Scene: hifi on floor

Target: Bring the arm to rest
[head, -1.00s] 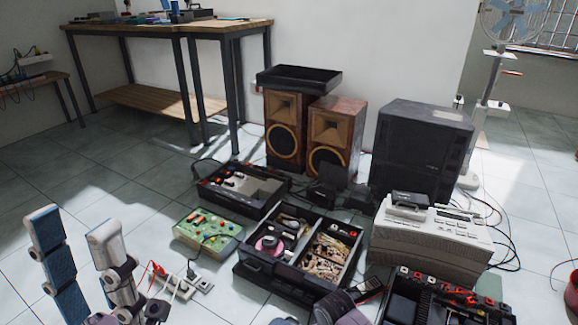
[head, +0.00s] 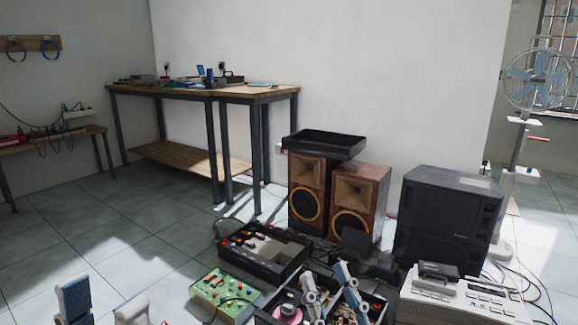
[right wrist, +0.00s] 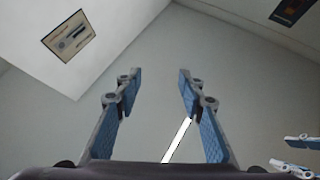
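My left gripper (head: 104,298) is at the lower left of the head view, with its blue-and-white fingers apart and nothing between them. Its lower part is cut off by the picture's edge. My right gripper (head: 327,276) is at the bottom centre, in front of the open black box with compartments in the picture. In the right wrist view, the right gripper (right wrist: 156,86) is open, with its two blue-padded fingers apart and empty. Part of another gripper's fingers shows at that view's right edge.
Several devices stand on the tiled floor: a green circuit board (head: 222,293), a black deck (head: 262,250), wooden speakers (head: 352,206), a dark tower (head: 447,225) and a pale printer-like machine (head: 455,300). A workbench (head: 270,93) stands behind. Floor at left is clear.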

